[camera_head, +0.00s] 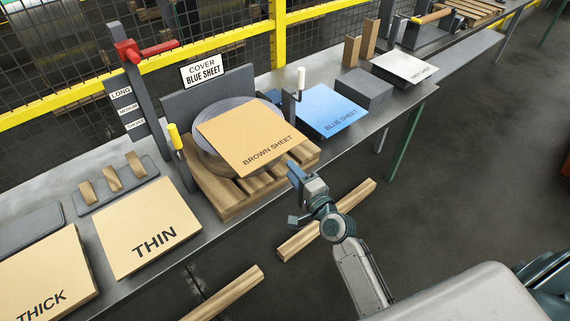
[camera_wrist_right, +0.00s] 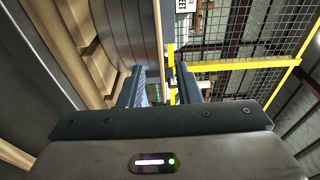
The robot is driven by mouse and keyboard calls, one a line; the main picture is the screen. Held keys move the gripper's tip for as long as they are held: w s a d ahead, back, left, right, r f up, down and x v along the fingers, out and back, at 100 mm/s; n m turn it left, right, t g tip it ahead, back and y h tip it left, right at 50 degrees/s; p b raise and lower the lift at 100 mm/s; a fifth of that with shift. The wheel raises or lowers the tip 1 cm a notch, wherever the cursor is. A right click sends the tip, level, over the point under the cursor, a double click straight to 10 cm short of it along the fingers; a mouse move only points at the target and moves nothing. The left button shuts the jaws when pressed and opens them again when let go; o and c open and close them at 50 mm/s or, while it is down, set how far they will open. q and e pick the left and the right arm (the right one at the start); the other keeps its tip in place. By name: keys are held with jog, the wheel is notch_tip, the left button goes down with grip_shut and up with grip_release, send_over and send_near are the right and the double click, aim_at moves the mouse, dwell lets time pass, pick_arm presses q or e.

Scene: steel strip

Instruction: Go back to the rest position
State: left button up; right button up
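My right gripper (camera_head: 293,168) is in front of the wooden pallet's right front corner, close to the near edge of the brown sheet (camera_head: 245,137). In the right wrist view its two fingers (camera_wrist_right: 161,84) stand apart with nothing clearly held between them. The brown sheet lies tilted in view on top of the grey steel strip coil (camera_head: 205,165), which rests on the pallet (camera_head: 225,200). The coil's ribbed side also shows in the right wrist view (camera_wrist_right: 120,35). My left gripper is not in view.
The blue sheet (camera_head: 325,108) lies on the bench right of the coil, with a grey sheet (camera_head: 403,67) farther right. THIN (camera_head: 145,225) and THICK (camera_head: 45,280) boards lie left. A post with a red clamp (camera_head: 130,52) stands behind.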

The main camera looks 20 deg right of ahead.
jog(key=shift+s+d, duration=0.1)
jog(key=shift+s, duration=0.55)
jog(key=s+d+f+n+g+h, duration=0.1)
jog(key=s+f+n+g, duration=0.2)
jog(key=f, duration=0.9)
jog(key=s+d+f+n+g+h+b, duration=0.15)
jog(key=s+f, duration=0.35)
jog(key=f, duration=0.7)
jog(key=s+d+f+n+g, duration=0.2)
jog(key=s+f+g, duration=0.15)
jog(key=f, duration=0.85)
jog(key=s+d+f+n+g, duration=0.1)
jog(key=s+f+n+g, duration=0.1)
jog(key=s+f, duration=0.5)
jog(key=s+d+f+n+g+h, duration=0.1)
jog(key=s+f, duration=0.7)
jog(key=s, duration=0.9)
jog(key=s+d+f+n+g+h, duration=0.1)
jog(key=s+d+f+n+g, duration=0.2)
jog(key=s, duration=0.9)
notch_tip(320, 180, down, 4)
jog(key=n+g, duration=0.2)
jog(key=n, duration=0.1)
jog(key=shift+s+f, duration=0.2)
jog(key=shift+f, duration=0.05)
jog(key=shift+n, duration=0.25)
